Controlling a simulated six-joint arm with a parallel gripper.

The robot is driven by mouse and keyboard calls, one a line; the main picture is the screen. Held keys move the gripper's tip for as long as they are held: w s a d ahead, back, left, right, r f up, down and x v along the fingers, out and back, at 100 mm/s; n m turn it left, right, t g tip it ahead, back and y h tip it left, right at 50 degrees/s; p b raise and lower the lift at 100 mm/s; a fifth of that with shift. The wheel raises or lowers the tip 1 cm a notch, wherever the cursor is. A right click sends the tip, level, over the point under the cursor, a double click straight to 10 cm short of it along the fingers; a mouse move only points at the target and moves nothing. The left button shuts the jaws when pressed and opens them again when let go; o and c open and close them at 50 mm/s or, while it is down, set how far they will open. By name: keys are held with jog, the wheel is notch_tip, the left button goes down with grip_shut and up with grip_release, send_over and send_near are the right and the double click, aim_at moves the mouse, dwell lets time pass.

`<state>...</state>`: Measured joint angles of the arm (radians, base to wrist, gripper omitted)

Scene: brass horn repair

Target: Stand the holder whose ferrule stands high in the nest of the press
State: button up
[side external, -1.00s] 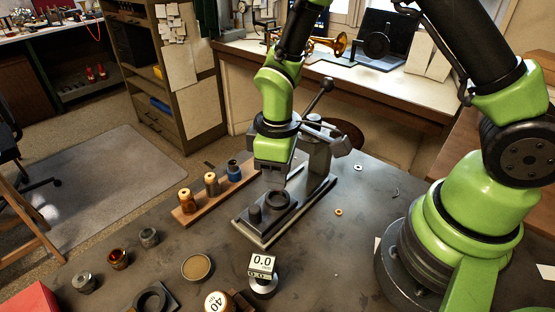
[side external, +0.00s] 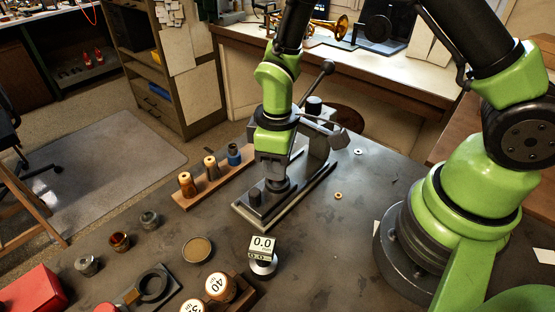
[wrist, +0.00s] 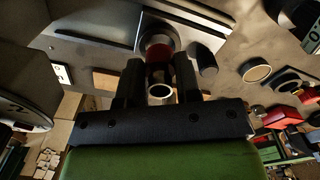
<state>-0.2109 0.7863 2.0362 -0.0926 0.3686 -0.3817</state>
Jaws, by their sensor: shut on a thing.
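My gripper (side external: 275,176) points down over the press (side external: 318,160). It is shut on a holder (wrist: 159,92), which shows in the wrist view as a pale ring and a dark red body between the fingers. In the side view the fingers are low at the nest (side external: 278,190), at the middle of the press base, and mostly hide the holder. The holder looks upright, at or just inside the nest ring; whether it touches the bottom cannot be told.
A dark post (side external: 254,197) stands close left of the nest. A wooden rack (side external: 215,185) holds two brown-topped pieces and a blue one. A gauge reading 0.0 (side external: 262,246), a round tan pad (side external: 197,249) and a dark ring fixture (side external: 153,287) lie in front. The press lever (side external: 312,85) rises behind.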

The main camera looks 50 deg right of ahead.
jog(key=shift+f, duration=1.1)
dwell(0.4)
jog(key=o, duration=1.3)
jog(key=shift+o, duration=0.2)
jog(key=shift+r, duration=3.45)
jog(key=shift+r, duration=0.2)
jog(key=s+d+r+m+t+y, duration=0.1)
jog(key=s+r+m+t, duration=0.1)
jog(key=r, duration=0.4)
jog(key=s+d+r+m+t, duration=0.1)
jog(key=s+r+m, duration=0.15)
jog(key=r, duration=0.35)
jog(key=s+d+r+m+t+y, duration=0.1)
jog(key=s+r+m+t, duration=0.3)
jog(key=s+r, duration=0.3)
jog(key=shift+s+d+r+m, duration=0.15)
jog(key=shift+s+r+m, duration=0.15)
jog(key=shift+s+m, duration=0.6)
